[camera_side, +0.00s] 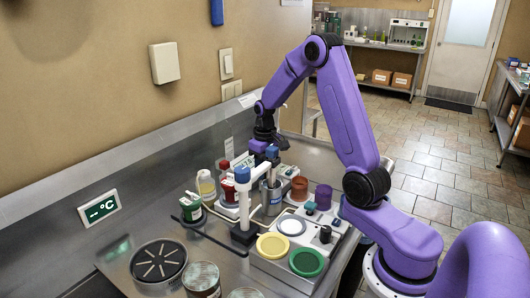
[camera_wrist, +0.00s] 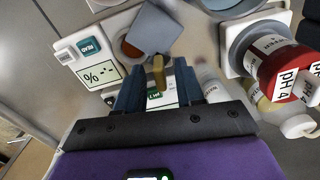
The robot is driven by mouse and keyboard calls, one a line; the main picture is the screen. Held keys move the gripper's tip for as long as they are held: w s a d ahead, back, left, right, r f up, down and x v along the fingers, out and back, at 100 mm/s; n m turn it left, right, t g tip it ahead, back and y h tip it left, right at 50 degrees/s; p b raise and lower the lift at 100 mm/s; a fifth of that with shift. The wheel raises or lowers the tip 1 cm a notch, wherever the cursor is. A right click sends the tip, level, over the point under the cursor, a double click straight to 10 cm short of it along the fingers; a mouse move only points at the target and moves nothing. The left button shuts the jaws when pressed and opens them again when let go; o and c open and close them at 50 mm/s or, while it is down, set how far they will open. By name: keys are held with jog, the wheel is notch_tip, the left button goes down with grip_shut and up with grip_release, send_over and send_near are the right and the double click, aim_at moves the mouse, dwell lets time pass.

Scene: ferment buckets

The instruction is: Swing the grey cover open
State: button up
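The grey cover (camera_wrist: 155,30) is a flat blue-grey plate at the top of the wrist view. It lies over most of a round opening with an orange-brown inside (camera_wrist: 130,47), on a white device with a % display (camera_wrist: 100,75). A brass-coloured tab (camera_wrist: 158,70) stands at the cover's near edge. My gripper (camera_wrist: 159,88) has its two blue fingers apart, one on either side of the tab, with a gap visible on both sides. In the side view my gripper (camera_side: 271,150) is low over the back of the bench, and the cover cannot be made out clearly there.
A red-capped pH 4 bottle (camera_wrist: 285,70) stands right of the cover in the wrist view.

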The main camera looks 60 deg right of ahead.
notch_tip(320, 180, up, 17)
dwell(0.4)
jog(key=w+f+g, duration=0.1)
jog(key=w+g, duration=0.3)
jog(key=w, duration=0.2)
jog(key=shift+w+d+f+g+y, duration=0.2)
jog(key=shift+w+d+g+y, duration=0.1)
jog(key=shift+d, duration=0.15)
jog(key=x, duration=1.7)
jog(key=shift+f, duration=0.15)
grip_shut()
